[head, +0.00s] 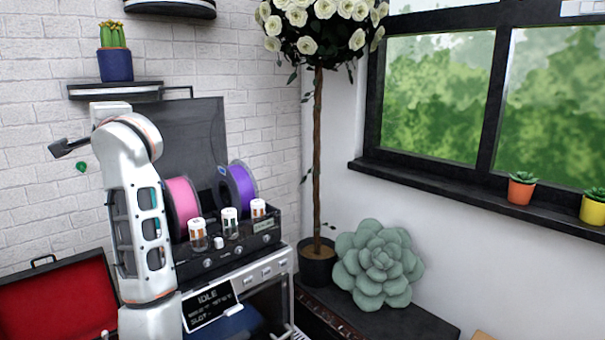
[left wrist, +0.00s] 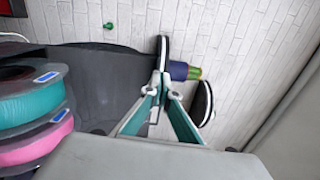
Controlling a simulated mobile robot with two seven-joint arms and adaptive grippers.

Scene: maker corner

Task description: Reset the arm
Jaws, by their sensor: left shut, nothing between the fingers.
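My left arm stands upright in the left of the head view, in front of the brick wall. Its gripper cannot be clearly made out there. In the left wrist view my left gripper (left wrist: 165,82) has its fingertips together, with nothing between them. Brick wall, a dark panel and black shelves lie behind the fingers. No object touches the fingertips as far as I can see. My right gripper is in neither view.
A 3D printer (head: 268,268) with a pink spool (head: 182,205), a purple spool (head: 240,188) and small jars stands beside my arm. A cactus pot (head: 116,67) sits on a wall shelf. An open red case (head: 55,300) lies lower left. A rose tree (head: 318,150) stands right.

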